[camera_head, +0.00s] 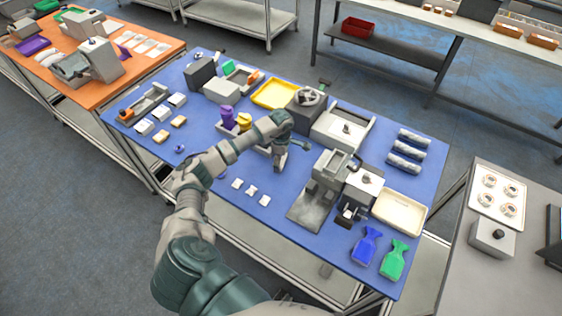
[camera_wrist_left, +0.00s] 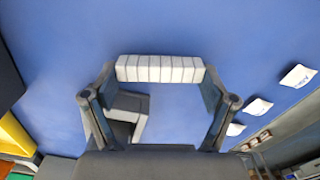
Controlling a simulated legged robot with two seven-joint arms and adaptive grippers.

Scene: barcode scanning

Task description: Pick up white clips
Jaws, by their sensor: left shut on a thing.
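In the left wrist view, a white ribbed strip that looks like the white clips (camera_wrist_left: 160,68) spans the gap between the fingertips of my left gripper (camera_wrist_left: 160,80). The gripper is shut on it, with one fingertip against each end. In the head view my left gripper (camera_head: 280,160) is over the middle of the blue table, and the arm hides much of what lies below. I cannot make out the strip there. My right gripper is not in view.
Several white packets (camera_head: 251,190) lie near the front edge of the blue table (camera_head: 222,205). A grey machine (camera_head: 328,172) stands right of the gripper. A yellow tray (camera_head: 275,93) is behind, and a cream tray (camera_head: 400,211), blue bag (camera_head: 365,246) and green bag (camera_head: 394,259) are at right.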

